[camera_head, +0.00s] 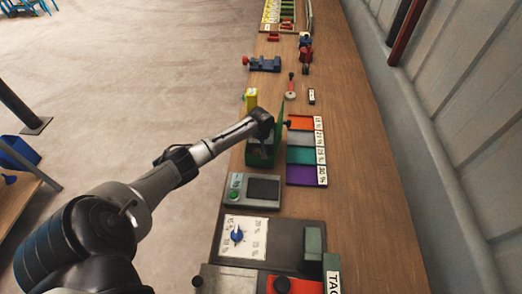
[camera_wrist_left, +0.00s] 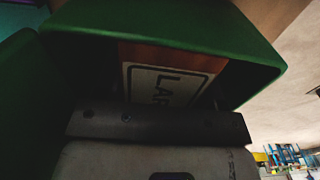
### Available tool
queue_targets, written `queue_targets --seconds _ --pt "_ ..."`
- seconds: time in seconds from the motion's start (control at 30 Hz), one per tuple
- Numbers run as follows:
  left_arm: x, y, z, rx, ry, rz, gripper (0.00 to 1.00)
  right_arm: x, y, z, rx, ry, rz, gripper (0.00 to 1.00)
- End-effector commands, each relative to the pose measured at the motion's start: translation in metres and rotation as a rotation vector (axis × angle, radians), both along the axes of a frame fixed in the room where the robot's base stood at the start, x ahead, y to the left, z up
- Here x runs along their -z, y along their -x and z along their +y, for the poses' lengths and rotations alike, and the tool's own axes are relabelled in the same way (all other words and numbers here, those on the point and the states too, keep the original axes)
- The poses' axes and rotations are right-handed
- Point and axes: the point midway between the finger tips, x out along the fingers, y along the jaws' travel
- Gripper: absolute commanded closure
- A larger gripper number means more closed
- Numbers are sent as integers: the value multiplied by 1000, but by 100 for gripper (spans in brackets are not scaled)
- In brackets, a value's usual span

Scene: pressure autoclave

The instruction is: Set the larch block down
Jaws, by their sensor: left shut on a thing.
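The larch block (camera_wrist_left: 180,57) shows in the left wrist view as a brown face with a white label whose visible letters read "LAR". It is inside the green box (camera_wrist_left: 190,30), under its rim. My left gripper (camera_wrist_left: 158,125) is shut on the block, and its dark body covers the lower part of it. In the head view my left gripper (camera_head: 263,122) is at the opening of the green box (camera_head: 258,159) on the bench. The block cannot be made out there, and whether it touches the box floor is hidden. My right gripper is not in view.
A green door with a black knob (camera_head: 287,124) stands open to the right. Coloured numbered strips (camera_head: 301,155) lie beside it. A grey unit with a dark screen (camera_head: 263,189) and a blue dial panel (camera_head: 238,236) are nearer. The wooden bench (camera_head: 365,170) is clear on the right.

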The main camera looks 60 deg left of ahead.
Motion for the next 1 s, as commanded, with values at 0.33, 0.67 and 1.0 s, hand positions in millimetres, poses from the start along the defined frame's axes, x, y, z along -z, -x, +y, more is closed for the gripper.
queue_targets --seconds 0.33,0.67,1.0 --pt "8 0 1 0 -1 -2 65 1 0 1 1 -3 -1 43" --pt "11 0 0 0 -1 -1 26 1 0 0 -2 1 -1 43" --pt "-6 -1 1 1 -2 -3 26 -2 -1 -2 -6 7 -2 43"
